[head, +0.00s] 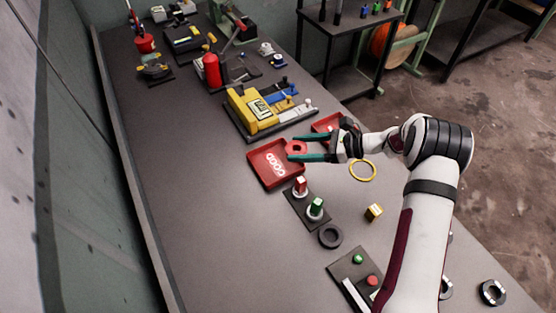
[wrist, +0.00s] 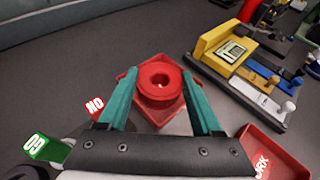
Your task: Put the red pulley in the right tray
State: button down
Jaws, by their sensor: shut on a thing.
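My gripper (head: 291,148) has teal fingers and is shut on the red pulley (head: 296,148), a round piece with a hole in its middle. In the wrist view the pulley (wrist: 160,84) sits between the two fingers (wrist: 160,78). It appears over the red tray marked GOOD (head: 262,172); its height above the tray floor is hard to tell. That tray also shows around the pulley in the wrist view (wrist: 126,76). A second red tray (head: 326,123) is partly hidden behind my gripper; in the wrist view this tray (wrist: 283,150) shows the letters "ORK".
A yellow machine (head: 252,108) stands just beyond the trays. The bench left of the trays is clear.

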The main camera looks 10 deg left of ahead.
send_over(279, 165)
notch_tip(279, 165, down, 3)
jog(key=shift+d+f, duration=0.15)
jog(key=shift+f, duration=0.05)
notch_tip(279, 165, down, 4)
jog(key=shift+f, duration=0.1)
jog(key=shift+f, duration=0.15)
jog(key=shift+c, duration=0.2)
grip_release()
